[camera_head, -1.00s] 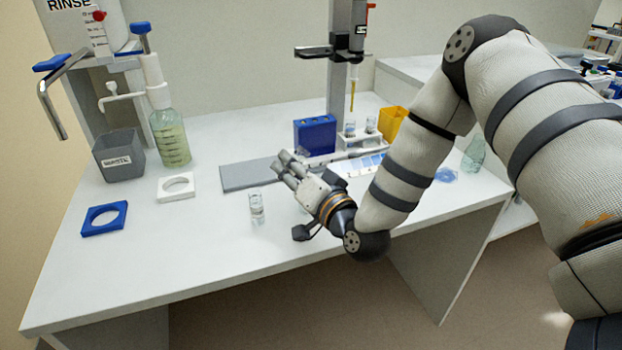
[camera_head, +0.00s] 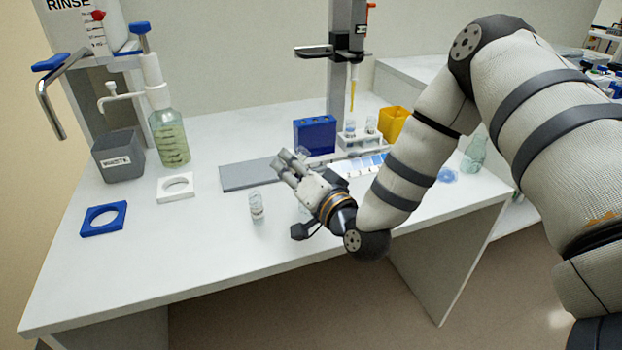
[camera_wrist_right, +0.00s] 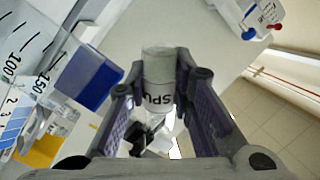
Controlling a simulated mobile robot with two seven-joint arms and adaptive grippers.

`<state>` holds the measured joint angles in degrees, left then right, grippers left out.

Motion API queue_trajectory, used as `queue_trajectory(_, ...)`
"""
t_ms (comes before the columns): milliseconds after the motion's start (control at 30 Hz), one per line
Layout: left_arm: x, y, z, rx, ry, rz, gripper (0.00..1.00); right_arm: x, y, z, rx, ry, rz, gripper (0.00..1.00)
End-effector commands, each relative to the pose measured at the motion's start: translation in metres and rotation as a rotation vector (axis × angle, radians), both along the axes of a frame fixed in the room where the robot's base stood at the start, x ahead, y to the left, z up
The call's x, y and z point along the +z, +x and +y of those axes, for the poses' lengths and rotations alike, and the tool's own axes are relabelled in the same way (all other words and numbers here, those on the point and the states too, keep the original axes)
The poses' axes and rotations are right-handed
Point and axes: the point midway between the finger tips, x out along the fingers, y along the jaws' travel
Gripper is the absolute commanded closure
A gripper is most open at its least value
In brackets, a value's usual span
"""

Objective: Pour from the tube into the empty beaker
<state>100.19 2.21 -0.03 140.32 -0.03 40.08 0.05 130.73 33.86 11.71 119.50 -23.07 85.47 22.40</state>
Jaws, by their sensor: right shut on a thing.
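My right gripper (camera_head: 285,164) is above the table, pointing left and toward the back. In the right wrist view, its purple finger pads (camera_wrist_right: 158,105) are shut on a pale cylindrical tube (camera_wrist_right: 158,65) with black lettering. The tube's contents cannot be made out. A small clear glass vessel with markings (camera_head: 256,206) stands upright on the table, left of the gripper and apart from it. Whether it is empty is hard to tell. Another clear glass edge shows beside the gripper, mostly hidden by it. My left gripper is not in view.
A blue rack (camera_head: 315,136), a yellow bin (camera_head: 391,124) and a stand (camera_head: 338,90) are behind the gripper. A grey waste bin (camera_head: 119,157), a green bottle (camera_head: 169,138), and white (camera_head: 176,197) and blue (camera_head: 88,232) ring holders are at left. The front table is clear.

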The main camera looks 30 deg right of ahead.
Motion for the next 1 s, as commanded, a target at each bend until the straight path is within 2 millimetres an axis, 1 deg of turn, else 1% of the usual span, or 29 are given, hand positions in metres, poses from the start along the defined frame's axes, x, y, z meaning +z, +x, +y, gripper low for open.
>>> queue_trajectory(1000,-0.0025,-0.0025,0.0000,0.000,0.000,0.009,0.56,0.0027,0.0002,0.0012,-0.001,0.061,-0.004,1.00)
